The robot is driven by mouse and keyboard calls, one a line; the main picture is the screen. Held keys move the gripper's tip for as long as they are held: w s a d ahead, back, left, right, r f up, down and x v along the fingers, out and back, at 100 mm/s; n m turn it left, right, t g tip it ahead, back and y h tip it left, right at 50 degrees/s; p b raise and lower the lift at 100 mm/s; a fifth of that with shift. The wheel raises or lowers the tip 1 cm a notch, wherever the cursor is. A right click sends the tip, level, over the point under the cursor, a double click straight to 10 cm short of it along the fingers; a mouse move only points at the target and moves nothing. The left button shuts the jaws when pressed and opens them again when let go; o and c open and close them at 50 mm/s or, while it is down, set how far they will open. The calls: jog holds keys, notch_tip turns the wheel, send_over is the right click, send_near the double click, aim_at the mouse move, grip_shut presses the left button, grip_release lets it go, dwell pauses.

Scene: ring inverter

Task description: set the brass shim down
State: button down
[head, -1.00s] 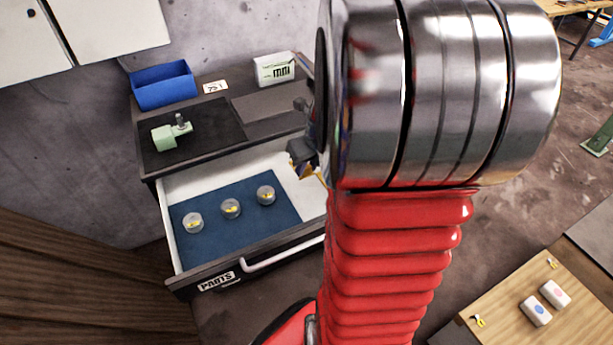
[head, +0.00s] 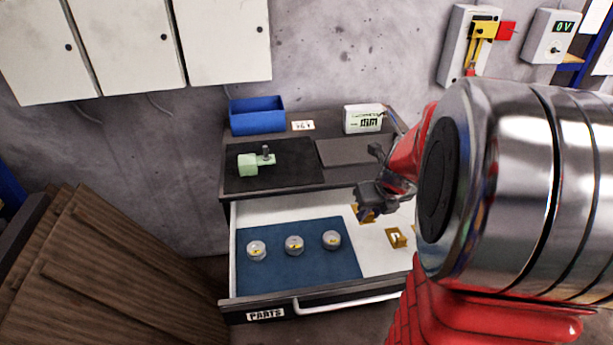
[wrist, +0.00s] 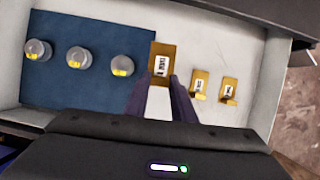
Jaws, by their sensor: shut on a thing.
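My gripper (head: 368,200) is over the right part of the open drawer, shut on a brass shim (head: 363,214). In the wrist view the held shim (wrist: 161,64) is a brass piece with a white label, between the fingertips (wrist: 160,84). It appears over the boundary of the blue mat (wrist: 90,20) and the bare white drawer floor. Two more labelled brass pieces (wrist: 200,84) (wrist: 229,90) lie on the white floor to its right; one also shows in the head view (head: 396,237). I cannot tell whether the held shim touches the drawer floor.
Three round silver parts with yellow marks (head: 294,245) stand on the blue mat. The drawer front (head: 262,309) reads PARTS. On the bench above are a green fixture (head: 250,165), a blue bin (head: 257,116) and a white box (head: 363,118). Wall cabinets hang above.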

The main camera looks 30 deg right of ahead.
jog(key=w+a+r+n+y, duration=0.1)
jog(key=w+a+r+n, duration=0.2)
jog(key=a, duration=0.9)
jog(key=w+a+r+n+y, duration=0.1)
jog(key=w+a+r+n, duration=0.3)
jog(key=w+a+r, duration=0.4)
jog(key=w+a, duration=0.3)
jog(key=a, duration=0.1)
jog(key=shift+w+a+r+y, duration=0.15)
jog(key=shift+a+y, duration=0.2)
jog(key=shift+y, duration=0.05)
